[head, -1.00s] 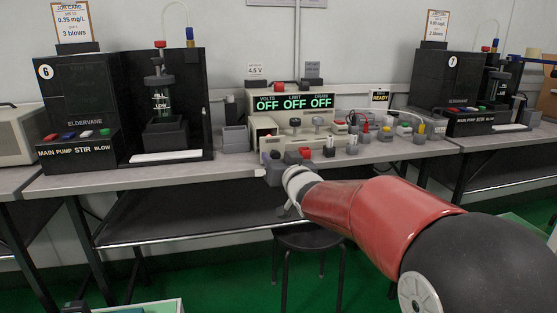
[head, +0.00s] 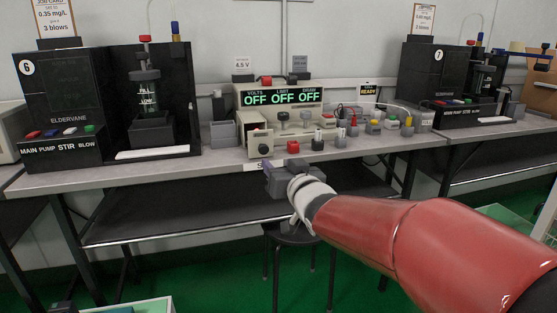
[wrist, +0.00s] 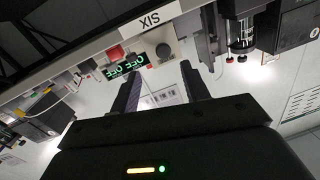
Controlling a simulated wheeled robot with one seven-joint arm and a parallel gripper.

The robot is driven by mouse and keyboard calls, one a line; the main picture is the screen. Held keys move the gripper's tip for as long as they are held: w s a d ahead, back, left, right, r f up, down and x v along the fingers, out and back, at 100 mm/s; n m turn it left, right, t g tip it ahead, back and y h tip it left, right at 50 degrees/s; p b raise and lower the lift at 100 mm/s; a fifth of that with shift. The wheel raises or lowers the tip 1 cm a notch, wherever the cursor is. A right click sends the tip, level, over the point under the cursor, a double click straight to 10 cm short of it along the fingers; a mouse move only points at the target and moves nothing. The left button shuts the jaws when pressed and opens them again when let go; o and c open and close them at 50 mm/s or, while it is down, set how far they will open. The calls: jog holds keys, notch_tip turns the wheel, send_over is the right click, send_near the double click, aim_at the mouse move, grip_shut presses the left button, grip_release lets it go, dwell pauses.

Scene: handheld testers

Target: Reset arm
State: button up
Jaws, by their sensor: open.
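My gripper (head: 281,168) is at the end of my red and white arm, in front of the bench's front edge at the middle of the head view. In the wrist view my gripper (wrist: 160,85) shows two dark fingers apart with nothing between them. That view is upside down and shows the bench edge with a label reading SIX (wrist: 150,20). Beyond my gripper in the head view stands a beige power supply (head: 283,97) whose display reads OFF in all three fields. My gripper hides part of the bench edge and its label.
A black tester marked 6 (head: 75,100) stands on the left of the bench (head: 120,177). Another, marked 7 (head: 440,75), stands at the right. Several small coloured connectors lie right of the power supply. A dark stool (head: 290,232) stands below my gripper.

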jog(key=s+d+f+m+g+h+p, duration=0.1)
jog(key=s+d+f+g+h, duration=0.15)
jog(key=s+d, duration=0.35)
jog(key=s+d+f+m+g+h+p, duration=0.1)
jog(key=s+d+g+h, duration=0.15)
jog(key=s+d, duration=0.3)
jog(key=s+d+f+g, duration=0.2)
jog(key=s+f+g, duration=0.1)
jog(key=s, duration=0.6)
jog(key=s+d+f+g+h, duration=0.1)
jog(key=s+f+g, duration=0.2)
jog(key=s, duration=0.7)
jog(key=shift+s+d+f+m+h+p, duration=0.25)
jog(key=shift+d+f+m+h+p, duration=0.1)
jog(key=shift+f, duration=0.6)
